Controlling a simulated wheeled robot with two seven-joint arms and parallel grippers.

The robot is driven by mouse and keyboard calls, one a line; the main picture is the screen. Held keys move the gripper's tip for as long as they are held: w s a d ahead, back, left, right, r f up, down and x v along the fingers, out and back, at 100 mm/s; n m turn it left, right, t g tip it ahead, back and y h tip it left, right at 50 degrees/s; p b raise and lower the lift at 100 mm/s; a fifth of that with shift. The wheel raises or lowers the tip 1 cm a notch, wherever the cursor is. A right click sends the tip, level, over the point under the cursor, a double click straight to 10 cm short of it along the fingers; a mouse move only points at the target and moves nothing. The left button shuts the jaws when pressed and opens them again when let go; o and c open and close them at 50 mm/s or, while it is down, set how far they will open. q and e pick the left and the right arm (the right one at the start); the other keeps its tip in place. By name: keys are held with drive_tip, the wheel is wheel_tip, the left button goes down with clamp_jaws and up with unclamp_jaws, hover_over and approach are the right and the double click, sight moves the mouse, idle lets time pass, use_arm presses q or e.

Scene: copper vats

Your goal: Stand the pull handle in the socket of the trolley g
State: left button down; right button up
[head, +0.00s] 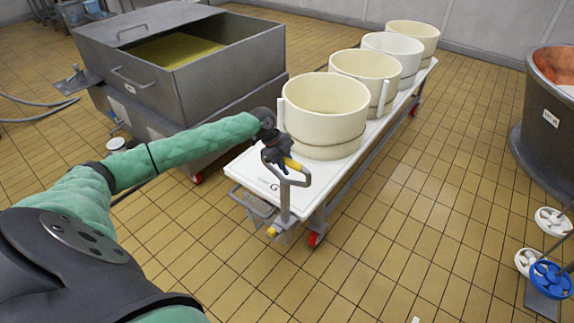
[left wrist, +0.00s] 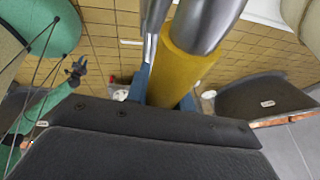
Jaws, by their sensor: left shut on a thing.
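The pull handle (head: 285,200) is a grey metal loop on a straight shaft, with a yellow grip. My left gripper (head: 284,162) is shut on the yellow grip at the top of the loop. The shaft hangs close to upright at the near end of trolley g (head: 240,170), a white-topped trolley marked G. Its lower end is near a yellow fitting (head: 272,232); I cannot tell whether it is in the socket. My right gripper (left wrist: 77,70) shows small in the left wrist view.
Several cream tubs (head: 325,110) stand in a row on the trolley. A grey steel vat (head: 190,80) stands close on its left. A copper vat (head: 545,140) and blue and white valve wheels (head: 551,279) are at the right. The tiled floor in front is clear.

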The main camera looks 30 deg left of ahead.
use_arm(q)
drive_tip(key=c, duration=1.1)
unclamp_jaws()
drive_tip(key=shift+r, duration=0.15)
drive_tip(key=shift+a+r, duration=0.25)
drive_tip(key=b+v, duration=0.2)
drive_tip(key=v, duration=0.4)
drive_tip(key=shift+s+a+r, duration=0.15)
drive_tip(key=shift+r, duration=0.35)
